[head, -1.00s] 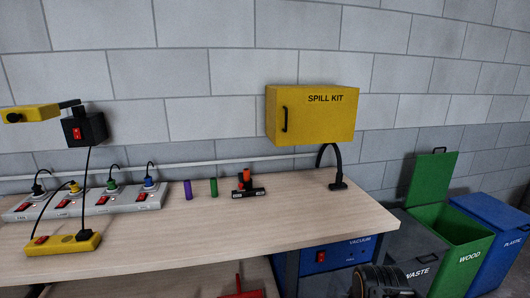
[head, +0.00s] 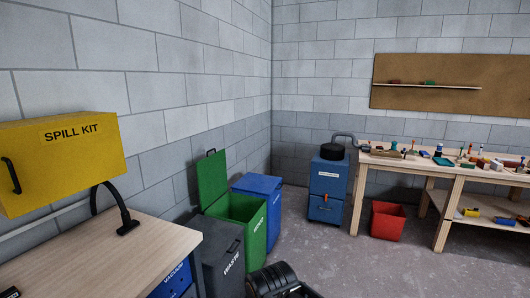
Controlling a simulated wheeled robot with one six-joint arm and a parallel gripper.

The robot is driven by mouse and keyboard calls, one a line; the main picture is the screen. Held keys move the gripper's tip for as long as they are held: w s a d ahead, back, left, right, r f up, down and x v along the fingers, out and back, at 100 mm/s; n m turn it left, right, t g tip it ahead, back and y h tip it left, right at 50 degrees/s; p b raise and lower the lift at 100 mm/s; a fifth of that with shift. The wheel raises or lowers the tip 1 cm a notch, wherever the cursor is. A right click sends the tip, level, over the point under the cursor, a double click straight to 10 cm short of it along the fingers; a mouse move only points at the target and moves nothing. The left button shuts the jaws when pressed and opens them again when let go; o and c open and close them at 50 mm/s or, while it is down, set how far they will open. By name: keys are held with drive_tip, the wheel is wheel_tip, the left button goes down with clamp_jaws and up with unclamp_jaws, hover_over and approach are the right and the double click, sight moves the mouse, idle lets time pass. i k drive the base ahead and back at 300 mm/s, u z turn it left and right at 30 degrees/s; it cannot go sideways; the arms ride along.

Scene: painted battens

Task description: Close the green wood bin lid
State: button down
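The green wood bin (head: 246,214) stands on the floor at centre-left in the head view, between a grey bin and a blue bin. Its green lid (head: 212,178) is open, standing upright at the back near the wall, with a dark handle at its top edge. The bin's inside shows from above. Part of my arm, dark and rounded, shows at the bottom edge in front of the bins. My gripper's fingers are not in view.
The grey waste bin (head: 222,262) is shut, left of the green bin, close to the bench (head: 130,250). The blue bin (head: 262,190) is shut on the right. A blue vacuum unit (head: 328,185), a red crate (head: 387,222) and a workbench (head: 450,175) stand further right. Open floor lies between.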

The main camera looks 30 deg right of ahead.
sight(211, 174)
drive_tip(key=z, duration=0.6)
drive_tip(key=k, duration=0.45)
drive_tip(key=z, duration=0.9)
drive_tip(key=k, duration=0.8)
drive_tip(key=z, duration=0.5)
drive_tip(key=i, duration=1.85)
drive_tip(key=u, duration=0.5)
drive_tip(key=i, duration=2.25)
drive_tip(key=u, duration=0.85)
drive_tip(key=i, duration=1.15)
drive_tip(key=u, duration=1.95)
drive_tip(key=i, duration=1)
drive_tip(key=u, duration=0.95)
